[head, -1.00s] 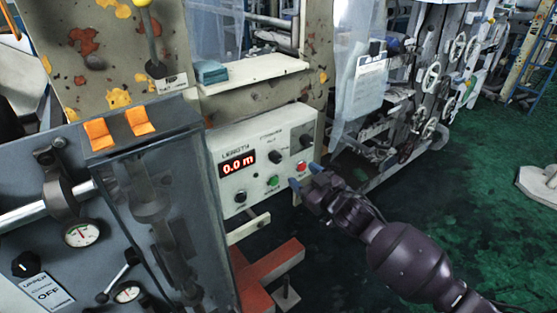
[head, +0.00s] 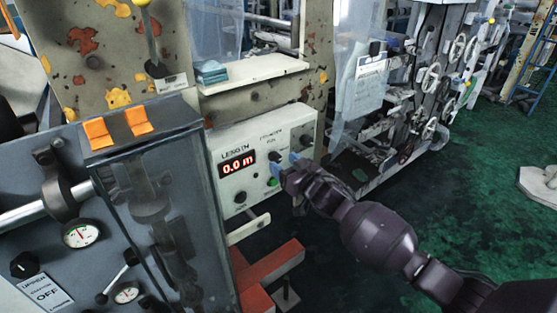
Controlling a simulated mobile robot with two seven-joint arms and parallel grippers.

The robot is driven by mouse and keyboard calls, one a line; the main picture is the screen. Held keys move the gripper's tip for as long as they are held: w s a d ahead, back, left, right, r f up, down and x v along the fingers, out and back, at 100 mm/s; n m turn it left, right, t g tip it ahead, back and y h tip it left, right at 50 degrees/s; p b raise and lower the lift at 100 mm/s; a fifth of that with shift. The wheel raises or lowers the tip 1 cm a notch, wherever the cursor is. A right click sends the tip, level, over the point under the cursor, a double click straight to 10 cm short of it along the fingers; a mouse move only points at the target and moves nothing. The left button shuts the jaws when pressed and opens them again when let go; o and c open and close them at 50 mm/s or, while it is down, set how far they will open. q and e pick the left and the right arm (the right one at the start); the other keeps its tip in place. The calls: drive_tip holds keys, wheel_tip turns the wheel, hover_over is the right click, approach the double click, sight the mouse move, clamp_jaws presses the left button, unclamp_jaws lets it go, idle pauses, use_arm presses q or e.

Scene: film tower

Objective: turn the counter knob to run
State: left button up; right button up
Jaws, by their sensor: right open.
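The pale counter panel (head: 228,200) carries a red LENGTH display (head: 238,164) reading 0.0 m. The dark counter knob (head: 275,156) sits right of the display, under a small label; its pointer setting is too small to read. My right gripper (head: 284,166) reaches in from the lower right. Its two blue-tipped fingers are apart and empty, just below and to the right of the knob in the picture. I cannot tell whether they touch the panel. My left gripper is not in view.
Another dark knob (head: 306,140) is at the panel's upper right. A red beam (head: 270,263) juts out below.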

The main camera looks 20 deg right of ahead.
sight(278, 159)
drive_tip(key=shift+x, duration=1.05)
drive_tip(key=shift+w+a, duration=0.2)
drive_tip(key=shift+w, duration=0.25)
drive_tip(key=c, duration=0.9)
